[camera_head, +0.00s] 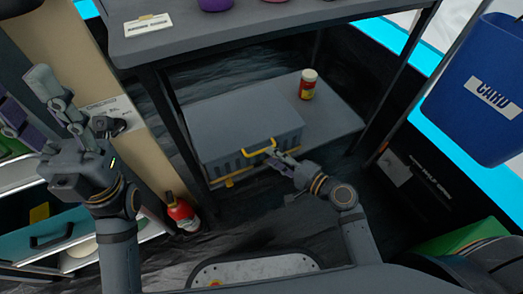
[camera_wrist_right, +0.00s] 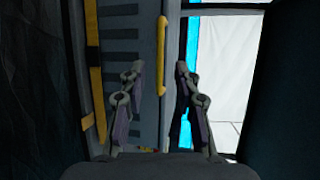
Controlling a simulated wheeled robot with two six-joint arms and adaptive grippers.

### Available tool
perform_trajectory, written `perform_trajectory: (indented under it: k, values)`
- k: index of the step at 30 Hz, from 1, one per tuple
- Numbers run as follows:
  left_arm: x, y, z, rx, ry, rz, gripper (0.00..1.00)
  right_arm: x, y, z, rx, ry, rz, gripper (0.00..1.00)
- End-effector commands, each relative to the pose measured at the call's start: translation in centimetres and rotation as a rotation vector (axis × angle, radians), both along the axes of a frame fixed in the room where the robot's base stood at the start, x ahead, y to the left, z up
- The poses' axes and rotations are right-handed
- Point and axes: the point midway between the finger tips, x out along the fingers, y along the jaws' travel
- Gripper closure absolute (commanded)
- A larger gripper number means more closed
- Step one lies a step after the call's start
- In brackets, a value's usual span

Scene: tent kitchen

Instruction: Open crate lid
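The grey crate (camera_head: 242,122) sits on the lower shelf with its lid shut. A yellow handle (camera_head: 259,148) is on the lid's front edge; it also shows upright in the right wrist view (camera_wrist_right: 162,58). My right gripper (camera_head: 280,158) is just in front of the handle, at its right. In the right wrist view its two fingers (camera_wrist_right: 159,75) are apart, with the handle showing between them; I cannot tell whether they touch it. My left gripper (camera_head: 24,95) is far to the left of the crate, open and empty.
A jar (camera_head: 308,84) with a red label stands on the lower shelf (camera_head: 338,122), right of the crate. A table leg (camera_head: 183,135) stands at the crate's left. A red extinguisher (camera_head: 181,214) is on the floor. A blue bin (camera_head: 478,95) hangs at right.

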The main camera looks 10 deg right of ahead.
Motion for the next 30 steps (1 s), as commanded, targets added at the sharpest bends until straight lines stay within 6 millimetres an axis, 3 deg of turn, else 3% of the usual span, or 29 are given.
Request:
perform_trajectory:
  k: [3,8,19,26,30]
  values:
    - [0.0,0.0,-1.0,0.001,0.001,0.004,0.60,2.0,1.7,-0.7,0.006,-0.003,-0.002,0.68]
    - [0.1,-0.1,-1.6,0.004,0.003,0.007,0.60,3.6,3.1,-1.1,0.002,-0.001,-0.001,0.68]
    - [0.1,-0.1,-1.7,0.007,0.004,0.008,0.60,4.1,3.6,-1.1,-0.001,0.001,0.000,0.68]
    - [0.1,-0.1,-1.7,0.007,0.004,0.008,0.60,4.1,3.6,-1.2,-0.002,0.001,0.000,0.99]
    - [0.1,-0.1,-1.7,0.007,0.003,0.008,0.60,4.0,3.6,-1.3,-0.002,0.003,0.001,1.00]
